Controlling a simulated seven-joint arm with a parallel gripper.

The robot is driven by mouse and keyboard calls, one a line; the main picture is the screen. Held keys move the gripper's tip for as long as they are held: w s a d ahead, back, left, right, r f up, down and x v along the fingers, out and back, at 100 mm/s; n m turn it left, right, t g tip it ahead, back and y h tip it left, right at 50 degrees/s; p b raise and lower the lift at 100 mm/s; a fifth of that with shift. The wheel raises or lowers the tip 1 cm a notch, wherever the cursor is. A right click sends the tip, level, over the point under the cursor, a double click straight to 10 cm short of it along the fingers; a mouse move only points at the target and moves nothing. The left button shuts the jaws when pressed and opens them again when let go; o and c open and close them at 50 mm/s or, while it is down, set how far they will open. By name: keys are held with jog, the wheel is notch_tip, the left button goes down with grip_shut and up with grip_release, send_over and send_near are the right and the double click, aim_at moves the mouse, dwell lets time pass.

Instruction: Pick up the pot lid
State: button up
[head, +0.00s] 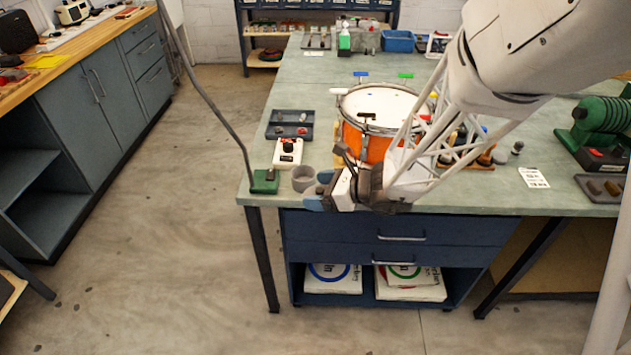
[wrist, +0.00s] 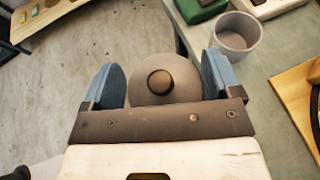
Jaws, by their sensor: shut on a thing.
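The pot lid (wrist: 182,80) is a round grey-brown disc with a dark-rimmed knob (wrist: 159,82) in its middle. In the wrist view it sits between the two blue finger pads of my gripper (wrist: 160,74), which is shut on it. The floor shows behind the lid, just off the bench edge. In the head view my gripper (head: 322,192) is at the bench's front left corner, and I cannot make out the lid there. An open grey pot (head: 303,179) stands on the bench close to my gripper; it also shows at the top right of the wrist view (wrist: 237,53).
An orange drum (head: 366,146) stands behind my gripper on the bench (head: 460,203). A white box with a black knob (head: 288,152), a green lamp base (head: 265,182) and a dark tray (head: 289,117) are to the left. The floor in front is open.

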jog(key=shift+s+d, duration=0.2)
jog(key=shift+s, duration=0.35)
dwell(0.4)
